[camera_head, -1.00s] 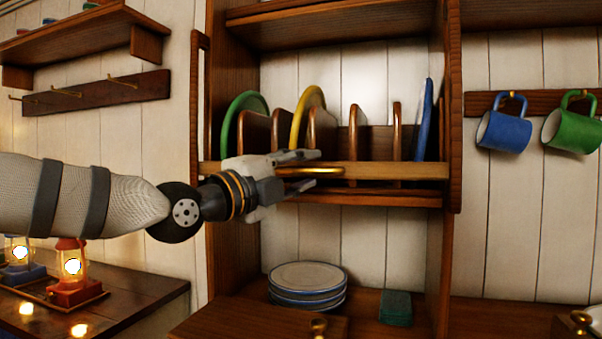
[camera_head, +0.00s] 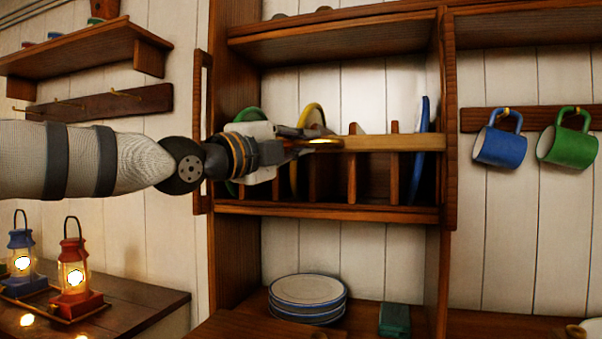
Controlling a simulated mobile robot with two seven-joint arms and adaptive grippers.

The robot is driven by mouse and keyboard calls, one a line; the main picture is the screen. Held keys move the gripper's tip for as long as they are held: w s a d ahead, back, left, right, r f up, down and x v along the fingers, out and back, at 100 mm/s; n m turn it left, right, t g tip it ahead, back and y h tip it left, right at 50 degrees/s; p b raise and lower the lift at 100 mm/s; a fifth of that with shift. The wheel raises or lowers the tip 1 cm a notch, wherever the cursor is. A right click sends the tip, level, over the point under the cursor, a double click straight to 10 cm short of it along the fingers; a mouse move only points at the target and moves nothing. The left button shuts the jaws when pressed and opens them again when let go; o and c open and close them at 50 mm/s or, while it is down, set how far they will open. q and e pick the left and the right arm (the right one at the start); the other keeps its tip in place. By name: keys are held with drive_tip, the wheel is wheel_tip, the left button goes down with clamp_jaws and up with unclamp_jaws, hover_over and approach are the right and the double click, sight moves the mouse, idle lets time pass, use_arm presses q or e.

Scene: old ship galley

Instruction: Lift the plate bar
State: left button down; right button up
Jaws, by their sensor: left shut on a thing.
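The plate bar (camera_head: 390,143) is a light wooden rail with a brass handle (camera_head: 326,141), crossing the front of the plate rack. It stands level, well above the rack's lower ledge (camera_head: 330,211). My left gripper (camera_head: 312,144) is shut on the brass handle near the bar's middle; its fingers hide part of the handle, and my wrist hides the bar's left end. Behind the bar, a green plate (camera_head: 249,114), a yellow plate (camera_head: 312,114) and a blue plate (camera_head: 421,145) stand upright between wooden dividers (camera_head: 352,182). My right gripper is not in view.
Below the rack are stacked white plates (camera_head: 308,290) and a green block-like item (camera_head: 394,320). A blue mug (camera_head: 500,146) and a green mug (camera_head: 568,146) hang at right. Lit lanterns (camera_head: 75,275) stand on the lower-left counter. The cabinet's side posts (camera_head: 450,120) flank the rack.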

sight(298, 141)
use_arm(q)
wheel_tip(298, 141, up, 16)
drive_tip(key=p, duration=0.1)
drive_tip(key=shift+s+f, duration=0.15)
drive_tip(key=shift+f, duration=0.05)
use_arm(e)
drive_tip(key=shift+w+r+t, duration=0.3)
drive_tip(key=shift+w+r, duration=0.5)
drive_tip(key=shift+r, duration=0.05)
use_arm(q)
drive_tip(key=shift+a+r, duration=0.15)
drive_tip(key=shift+a, duration=0.05)
drive_tip(key=c, duration=1.7)
unclamp_jaws()
drive_tip(key=shift+d, duration=0.15)
drive_tip(key=shift+o, duration=0.2)
drive_tip(key=shift+f, duration=0.2)
